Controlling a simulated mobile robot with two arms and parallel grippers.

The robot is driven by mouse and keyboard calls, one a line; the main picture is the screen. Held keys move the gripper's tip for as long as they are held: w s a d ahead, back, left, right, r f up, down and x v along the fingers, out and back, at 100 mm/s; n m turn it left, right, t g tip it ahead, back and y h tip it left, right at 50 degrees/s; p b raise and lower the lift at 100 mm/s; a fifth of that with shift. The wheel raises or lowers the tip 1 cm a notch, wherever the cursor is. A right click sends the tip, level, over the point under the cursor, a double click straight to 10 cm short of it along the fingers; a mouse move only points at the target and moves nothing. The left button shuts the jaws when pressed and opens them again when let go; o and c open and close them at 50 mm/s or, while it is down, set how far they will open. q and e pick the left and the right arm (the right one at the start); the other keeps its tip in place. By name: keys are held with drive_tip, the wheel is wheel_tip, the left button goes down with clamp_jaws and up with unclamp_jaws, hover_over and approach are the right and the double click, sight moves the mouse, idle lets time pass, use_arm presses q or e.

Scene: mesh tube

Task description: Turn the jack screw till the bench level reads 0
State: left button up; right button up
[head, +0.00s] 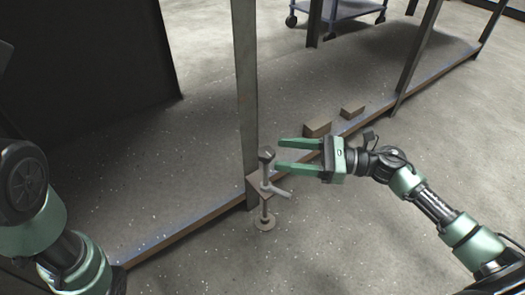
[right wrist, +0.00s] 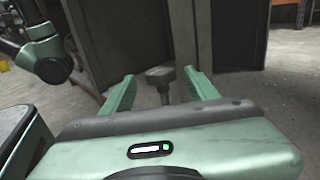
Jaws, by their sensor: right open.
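The jack screw (head: 266,181) stands upright at the foot of a metal post. It has a dark knob (head: 266,156) on top, a pale side handle (head: 278,192) and a round foot (head: 264,224) on the floor. My right gripper (head: 281,156) is open and level, its two green fingers pointing left at the knob with the tips close to it. In the right wrist view the knob (right wrist: 160,75) shows between the open fingers, and the fingers look clear of it. My left arm is at the left edge of the head view, its gripper out of frame. No level reading is visible.
The metal post (head: 246,90) rises right behind the jack. A low rail (head: 190,233) runs along the floor to both sides. Two brown blocks (head: 318,127) lie by the rail beyond my gripper. A wheeled cart (head: 340,10) stands at the back. The floor at front is clear.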

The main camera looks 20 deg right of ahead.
sight(266, 152)
drive_tip(key=b+x, duration=0.1)
drive_tip(key=x, duration=0.4)
drive_tip(key=shift+a+b, duration=0.2)
drive_tip(key=shift+b, duration=0.15)
clamp_jaws()
